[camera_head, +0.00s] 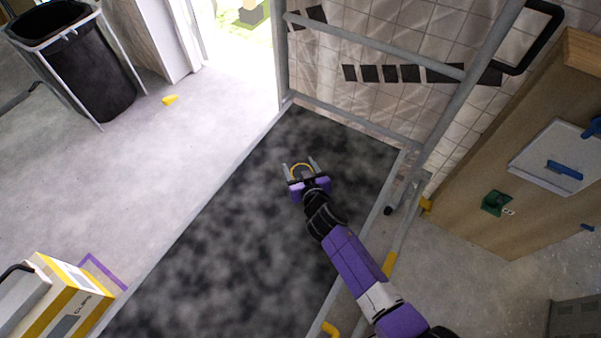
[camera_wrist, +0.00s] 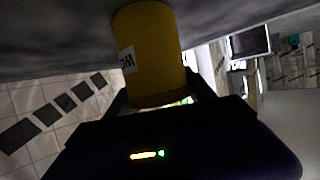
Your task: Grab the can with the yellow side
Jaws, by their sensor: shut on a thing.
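The can with the yellow side (camera_wrist: 150,55) fills the upper middle of the wrist view, with a white label patch and dark letters on it. My gripper (camera_head: 300,167) is shut on the can. The can is over the dark mottled panel surface (camera_head: 220,240); I cannot tell whether it touches it. In the wrist view the gripper body hides the can's lower end.
A metal frame (camera_head: 375,45) with a tiled wall behind it borders the panel at the back. A wooden cabinet (camera_head: 480,210) stands right. A black bin (camera_head: 75,60) stands at upper left, and a yellow and white box (camera_head: 65,295) at lower left. The left floor is mostly clear.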

